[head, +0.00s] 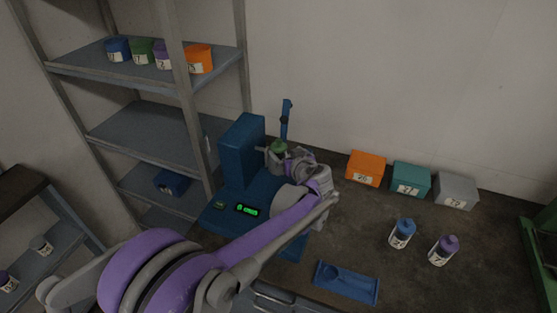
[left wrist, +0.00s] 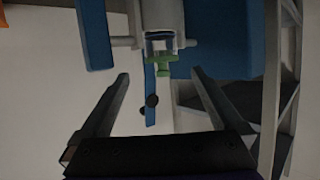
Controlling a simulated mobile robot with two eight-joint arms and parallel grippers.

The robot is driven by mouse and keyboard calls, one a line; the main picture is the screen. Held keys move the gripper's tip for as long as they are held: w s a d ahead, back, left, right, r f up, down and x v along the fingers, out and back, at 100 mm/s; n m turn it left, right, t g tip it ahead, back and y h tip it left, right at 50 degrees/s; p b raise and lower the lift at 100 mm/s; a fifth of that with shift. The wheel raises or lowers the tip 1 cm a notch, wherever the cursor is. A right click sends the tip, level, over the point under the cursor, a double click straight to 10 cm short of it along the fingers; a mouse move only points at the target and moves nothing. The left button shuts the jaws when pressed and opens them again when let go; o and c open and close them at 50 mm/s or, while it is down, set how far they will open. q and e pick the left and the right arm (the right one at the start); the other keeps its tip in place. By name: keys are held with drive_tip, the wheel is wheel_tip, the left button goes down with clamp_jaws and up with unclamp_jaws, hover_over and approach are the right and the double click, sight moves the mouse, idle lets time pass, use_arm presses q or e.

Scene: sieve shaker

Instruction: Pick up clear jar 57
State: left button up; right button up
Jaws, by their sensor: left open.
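A small clear jar with a green top (left wrist: 160,60) shows in the left wrist view, upside down in that picture, held against the pale part of a blue machine. No number is readable on it. In the head view its green top (head: 278,147) shows beside the blue machine (head: 242,152), and my gripper hides much of the rest. My left gripper (head: 275,157) is at the jar in the head view. In the left wrist view, my left gripper (left wrist: 160,76) is open, its fingers apart with the jar ahead between their tips. My right gripper is not in view.
The machine has a lit green display (head: 246,210) and a blue upright (head: 286,118). Orange (head: 365,168), teal (head: 411,178) and grey (head: 456,190) boxes line the wall. Blue-capped (head: 402,233) and purple-capped (head: 443,250) bottles and a blue tray (head: 346,284) sit on the bench.

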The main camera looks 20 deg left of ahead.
sight(281, 149)
use_arm(q)
drive_tip(key=x, duration=0.6)
drive_tip(key=shift+w+a+f, duration=0.1)
drive_tip(key=shift+a+f, duration=0.15)
drive_tip(key=shift+f, duration=0.1)
drive_tip(key=shift+c, duration=0.2)
clamp_jaws()
